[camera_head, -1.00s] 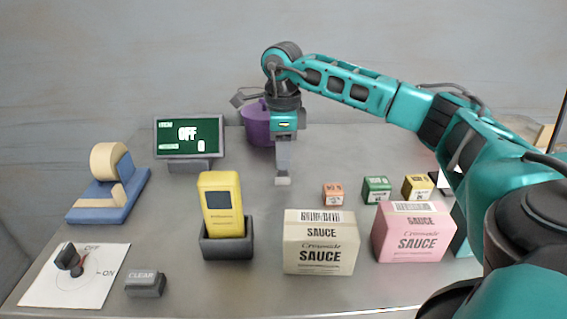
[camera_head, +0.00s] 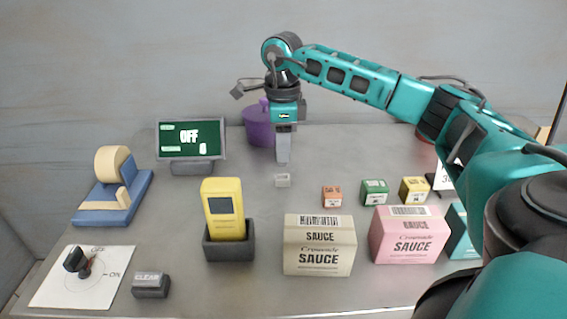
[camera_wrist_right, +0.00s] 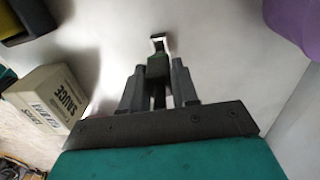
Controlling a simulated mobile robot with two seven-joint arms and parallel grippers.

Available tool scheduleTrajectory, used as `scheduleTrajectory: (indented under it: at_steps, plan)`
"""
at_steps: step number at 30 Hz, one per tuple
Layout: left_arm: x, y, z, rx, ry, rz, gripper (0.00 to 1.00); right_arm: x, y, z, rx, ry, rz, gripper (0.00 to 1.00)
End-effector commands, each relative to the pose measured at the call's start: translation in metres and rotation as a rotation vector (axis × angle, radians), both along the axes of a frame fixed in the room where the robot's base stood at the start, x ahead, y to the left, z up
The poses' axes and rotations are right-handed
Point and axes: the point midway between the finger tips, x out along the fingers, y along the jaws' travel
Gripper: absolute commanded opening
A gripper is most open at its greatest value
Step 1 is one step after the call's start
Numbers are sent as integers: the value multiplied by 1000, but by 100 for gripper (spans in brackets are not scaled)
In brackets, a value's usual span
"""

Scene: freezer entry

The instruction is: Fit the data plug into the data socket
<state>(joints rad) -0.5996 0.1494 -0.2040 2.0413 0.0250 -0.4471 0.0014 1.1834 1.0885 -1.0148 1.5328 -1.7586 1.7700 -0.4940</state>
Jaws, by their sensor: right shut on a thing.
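My right gripper (camera_head: 283,158) hangs pointing down over the back middle of the table. It is shut on a small dark piece (camera_wrist_right: 157,68), which I take as the data plug; in the head view the fingers hide it. A small pale grey block (camera_head: 283,181), which looks like the data socket, sits on the table just in front of and below the fingertips, with a gap between. In the right wrist view the pale socket rim (camera_wrist_right: 158,37) shows just past the plug's end. I cannot tell whether they touch. My left gripper is out of view.
A cream sauce box (camera_head: 320,245) and a pink one (camera_head: 410,236) stand in front. Small orange (camera_head: 332,196), green (camera_head: 375,192) and yellow (camera_head: 414,190) boxes are at right. A yellow device (camera_head: 225,210) stands in a dark holder. A purple pot (camera_head: 259,126) is behind the gripper.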

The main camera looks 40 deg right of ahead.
Motion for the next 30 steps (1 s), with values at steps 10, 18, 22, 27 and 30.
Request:
scheduleTrajectory:
  at_steps: [10, 18, 22, 27, 30]
  plan:
    - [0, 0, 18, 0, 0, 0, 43, 0, 0, 20, 0, -1, 0, 0]
    - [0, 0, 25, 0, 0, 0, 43, 0, 0, 29, 1, -1, 0, 0]
    - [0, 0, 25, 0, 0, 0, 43, 0, 0, 28, 1, -1, 0, 0]
    - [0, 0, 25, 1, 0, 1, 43, 0, 0, 28, -1, -1, 1, 0]
    - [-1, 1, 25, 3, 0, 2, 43, -2, 2, 29, -3, -2, 2, 0]
